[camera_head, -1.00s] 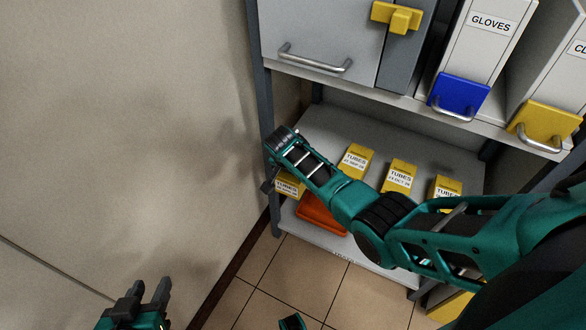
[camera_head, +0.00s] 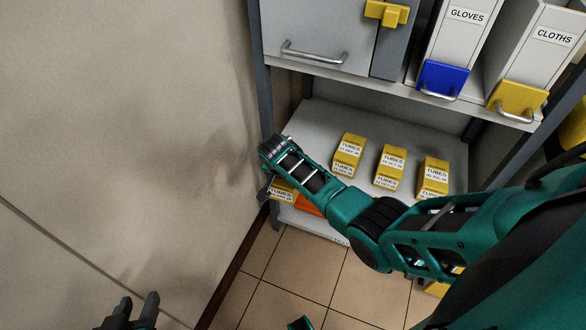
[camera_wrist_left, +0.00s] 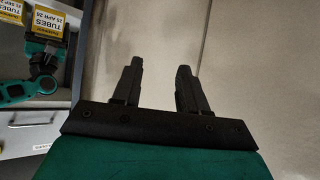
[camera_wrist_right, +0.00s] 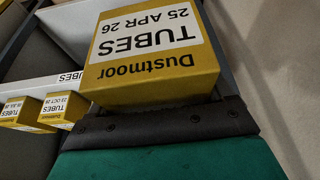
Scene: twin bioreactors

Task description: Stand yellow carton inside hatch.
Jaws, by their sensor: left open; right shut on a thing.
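A yellow carton (camera_head: 283,191) labelled TUBES is in my right gripper (camera_head: 266,190), at the left end of the lower shelf. In the right wrist view the carton (camera_wrist_right: 150,52) reads 25 APR 26 upside down and hides the fingers. My left gripper (camera_head: 138,308) is open and empty, low at the left by the wall. Its two fingers also show apart in the left wrist view (camera_wrist_left: 160,75). A grey door with a bar handle (camera_head: 315,35) and a yellow latch (camera_head: 386,13) is above the lower shelf; I cannot tell whether it is the hatch.
Several yellow TUBES cartons (camera_head: 392,163) stand in rows on the lower shelf (camera_head: 345,115). An orange thing (camera_head: 308,205) is partly hidden by my right arm. GLOVES (camera_head: 467,40) and CLOTHS (camera_head: 545,50) bins stand above. A plain wall (camera_head: 120,130) bounds the left; tiled floor (camera_head: 290,270) is open.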

